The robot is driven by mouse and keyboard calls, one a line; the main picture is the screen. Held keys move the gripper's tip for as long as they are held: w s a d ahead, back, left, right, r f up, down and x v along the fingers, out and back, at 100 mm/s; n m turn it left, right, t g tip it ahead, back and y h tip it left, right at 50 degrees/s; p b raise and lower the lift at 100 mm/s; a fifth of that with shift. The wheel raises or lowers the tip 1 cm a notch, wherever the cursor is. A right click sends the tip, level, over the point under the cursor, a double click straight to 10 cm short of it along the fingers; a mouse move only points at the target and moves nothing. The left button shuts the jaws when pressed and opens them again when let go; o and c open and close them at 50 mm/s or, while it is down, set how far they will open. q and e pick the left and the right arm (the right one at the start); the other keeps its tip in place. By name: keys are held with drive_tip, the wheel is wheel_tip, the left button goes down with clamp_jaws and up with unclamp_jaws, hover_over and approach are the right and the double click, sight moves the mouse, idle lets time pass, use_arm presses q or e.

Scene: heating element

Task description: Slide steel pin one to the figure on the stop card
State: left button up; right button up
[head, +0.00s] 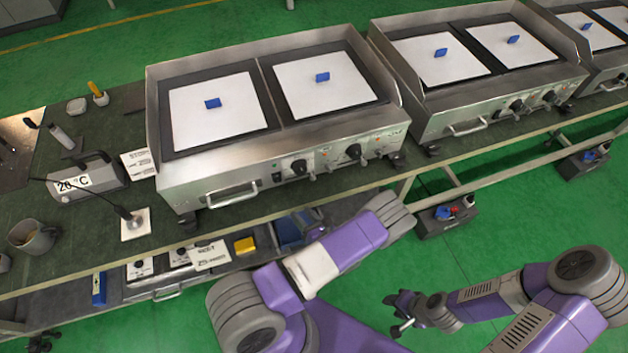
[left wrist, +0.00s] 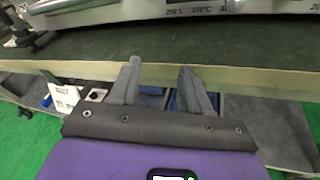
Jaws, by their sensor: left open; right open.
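The stop card (head: 139,163) is a white card with black print, on the bench left of the nearest griddle (head: 222,192); its figure is too small to read surely. Small steel knobs and fittings (head: 311,176) line the griddle's front; I cannot tell which is steel pin one. In the left wrist view the front strip (left wrist: 205,8) bears temperature marks, among them 250 and 200. My left gripper (left wrist: 160,68) is open and empty, before the bench's front edge, below the strip; my arm largely hides it in the head view. My right gripper (head: 394,315) is open, over the floor.
A display box (head: 88,182) reading about 20 °C, a probe on a white pad (head: 135,224) and a mug (head: 32,237) stand at the left. A second card (head: 212,256) and a yellow block (head: 245,245) are on the lower shelf. More griddles (head: 475,75) extend right.

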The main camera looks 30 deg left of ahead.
sight(314, 181)
use_arm(q)
drive_tip(key=w+d+r+m+t, duration=0.3)
drive_tip(key=w+d+m+t, duration=0.1)
drive_tip(key=w+t, duration=0.2)
drive_tip(key=shift+h, duration=0.4)
drive_tip(key=b+x, duration=0.1)
drive_tip(key=x, duration=0.6)
drive_tip(key=shift+a, duration=0.35)
clamp_jaws()
